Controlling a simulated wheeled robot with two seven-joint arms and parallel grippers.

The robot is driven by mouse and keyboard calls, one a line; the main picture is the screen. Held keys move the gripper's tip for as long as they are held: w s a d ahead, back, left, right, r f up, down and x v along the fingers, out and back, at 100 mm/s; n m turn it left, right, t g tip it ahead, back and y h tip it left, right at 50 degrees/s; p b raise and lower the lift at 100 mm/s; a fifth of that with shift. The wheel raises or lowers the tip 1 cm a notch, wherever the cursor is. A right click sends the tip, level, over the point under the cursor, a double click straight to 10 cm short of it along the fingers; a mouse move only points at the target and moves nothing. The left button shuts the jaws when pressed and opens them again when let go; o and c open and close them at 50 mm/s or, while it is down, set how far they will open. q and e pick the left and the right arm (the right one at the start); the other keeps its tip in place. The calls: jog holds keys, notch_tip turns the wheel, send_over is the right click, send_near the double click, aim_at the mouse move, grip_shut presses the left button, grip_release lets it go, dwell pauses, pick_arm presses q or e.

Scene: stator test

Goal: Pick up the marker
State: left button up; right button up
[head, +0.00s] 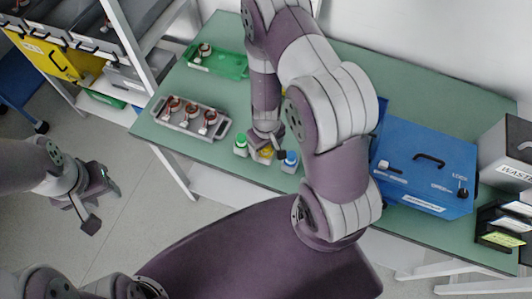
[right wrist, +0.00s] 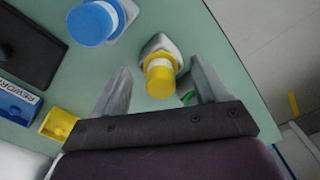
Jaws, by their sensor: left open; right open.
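Three short white pieces with coloured caps stand in a row near the table's front edge: green-capped (head: 240,146), yellow-capped (head: 265,154) and blue-capped (head: 290,162). I cannot tell which one is the marker. In the right wrist view the yellow-capped piece (right wrist: 160,77) is between the open fingers of my right gripper (right wrist: 160,66), with gaps on both sides. The blue-capped piece (right wrist: 92,24) is outside the fingers. The green one is mostly hidden behind a finger. My left gripper (head: 92,205) is open and empty over the floor, left of the table.
A grey tray (head: 183,131) with several copper-coloured parts and a green tray (head: 218,66) lie on the table's left. A blue box (head: 425,165) stands right of my right arm. A blue bin marked REWORK (right wrist: 14,103) and a yellow bin (right wrist: 58,124) are near the right gripper.

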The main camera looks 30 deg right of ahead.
jog(key=shift+w+f, duration=0.1)
jog(key=shift+f, duration=0.05)
jog(key=shift+c, duration=0.4)
jog(key=c, duration=1.1)
